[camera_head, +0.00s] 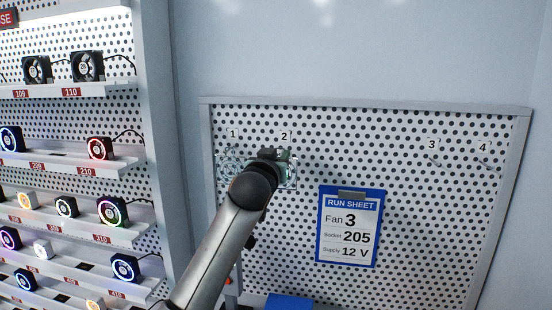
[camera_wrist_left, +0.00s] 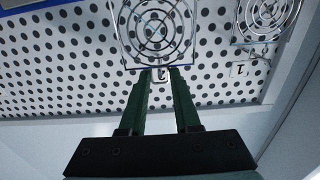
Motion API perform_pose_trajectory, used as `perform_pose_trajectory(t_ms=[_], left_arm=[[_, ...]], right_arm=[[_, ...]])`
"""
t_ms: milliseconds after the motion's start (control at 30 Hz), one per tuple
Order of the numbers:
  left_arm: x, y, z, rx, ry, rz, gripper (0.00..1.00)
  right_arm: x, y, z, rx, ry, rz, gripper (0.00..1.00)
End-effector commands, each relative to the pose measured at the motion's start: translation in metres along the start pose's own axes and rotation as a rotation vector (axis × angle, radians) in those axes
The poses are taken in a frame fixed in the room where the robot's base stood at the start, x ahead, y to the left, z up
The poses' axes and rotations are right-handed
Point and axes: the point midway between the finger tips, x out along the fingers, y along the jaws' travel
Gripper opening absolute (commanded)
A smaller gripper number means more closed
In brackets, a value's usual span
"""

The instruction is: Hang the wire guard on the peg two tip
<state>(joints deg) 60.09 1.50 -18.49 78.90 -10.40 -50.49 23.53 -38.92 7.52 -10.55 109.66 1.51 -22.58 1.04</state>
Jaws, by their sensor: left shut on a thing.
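My left gripper (camera_head: 272,155) is at the pegboard just below the number 2 label (camera_head: 284,136). In the left wrist view its green fingers (camera_wrist_left: 160,73) are shut on the edge of a square wire guard (camera_wrist_left: 154,28) with concentric rings. The guard lies close to the board, roughly parallel to it. In the head view only part of this guard (camera_head: 291,178) shows beside my gripper. The peg two tip is mostly hidden there, and I cannot tell whether the guard is on it. My right gripper is not in view.
A second wire guard (camera_head: 229,163) is below the number 1 label (camera_head: 233,133), close on the left; it also shows in the left wrist view (camera_wrist_left: 264,14). Pegs three and four on the right look bare. A run sheet (camera_head: 349,227) hangs lower right. Fan shelves (camera_head: 75,158) stand left.

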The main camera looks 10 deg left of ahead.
Motion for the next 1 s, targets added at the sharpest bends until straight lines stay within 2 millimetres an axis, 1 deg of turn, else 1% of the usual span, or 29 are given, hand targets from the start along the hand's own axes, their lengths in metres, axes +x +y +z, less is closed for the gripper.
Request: perform_pose_trajectory(t_ms=[200, 400, 600, 1000], left_arm=[[0.013, 0.001, 0.000, 0.001, 0.001, 0.001, 0.00], [0.022, 0.000, 0.006, -0.001, 0.001, 0.001, 0.00], [0.025, 0.000, 0.009, -0.001, 0.000, 0.000, 0.00], [0.026, 0.000, 0.010, 0.000, 0.001, 0.000, 0.00]], right_arm=[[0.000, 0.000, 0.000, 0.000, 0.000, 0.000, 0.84], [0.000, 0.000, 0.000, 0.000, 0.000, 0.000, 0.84], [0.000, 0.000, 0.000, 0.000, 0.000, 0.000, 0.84], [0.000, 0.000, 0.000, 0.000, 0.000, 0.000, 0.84]])
